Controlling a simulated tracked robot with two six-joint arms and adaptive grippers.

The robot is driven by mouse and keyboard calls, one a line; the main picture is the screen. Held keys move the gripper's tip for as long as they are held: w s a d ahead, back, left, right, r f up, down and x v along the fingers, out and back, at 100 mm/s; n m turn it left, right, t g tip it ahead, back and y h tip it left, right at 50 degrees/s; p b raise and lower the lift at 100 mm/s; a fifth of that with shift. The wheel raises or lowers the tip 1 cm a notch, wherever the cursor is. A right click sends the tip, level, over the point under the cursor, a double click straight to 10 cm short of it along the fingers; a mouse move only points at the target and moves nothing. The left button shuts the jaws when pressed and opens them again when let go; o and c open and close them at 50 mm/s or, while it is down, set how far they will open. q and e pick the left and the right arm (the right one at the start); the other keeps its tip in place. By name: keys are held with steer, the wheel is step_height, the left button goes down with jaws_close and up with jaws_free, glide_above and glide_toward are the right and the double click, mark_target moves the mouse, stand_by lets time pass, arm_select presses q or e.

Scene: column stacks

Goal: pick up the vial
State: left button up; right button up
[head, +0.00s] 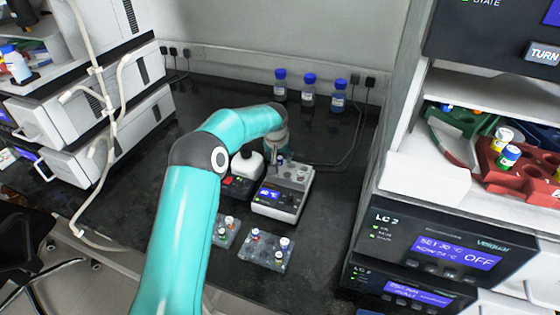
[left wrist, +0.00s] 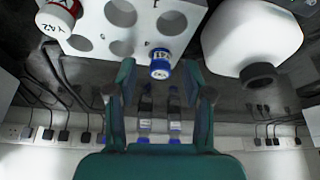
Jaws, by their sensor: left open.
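My left gripper (left wrist: 157,76) is open, with one teal finger on each side of the vial in the picture; no contact shows, and how deep the fingers reach is hard to tell. In the head view, my left gripper (head: 276,154) points down at the back of a grey-white bench device (head: 278,209), partly hidden by my arm.
Vial racks (head: 265,262) lie in front of the device. Several blue-capped bottles (head: 309,92) stand at the back wall.

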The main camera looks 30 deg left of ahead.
arm_select(q)
steer(key=shift+w+f, duration=0.15)
steer(key=shift+f, duration=0.2)
steer(key=shift+c, duration=0.3)
steer(key=c, duration=0.9)
steer(key=shift+o, duration=0.2)
steer(key=shift+r, duration=0.2)
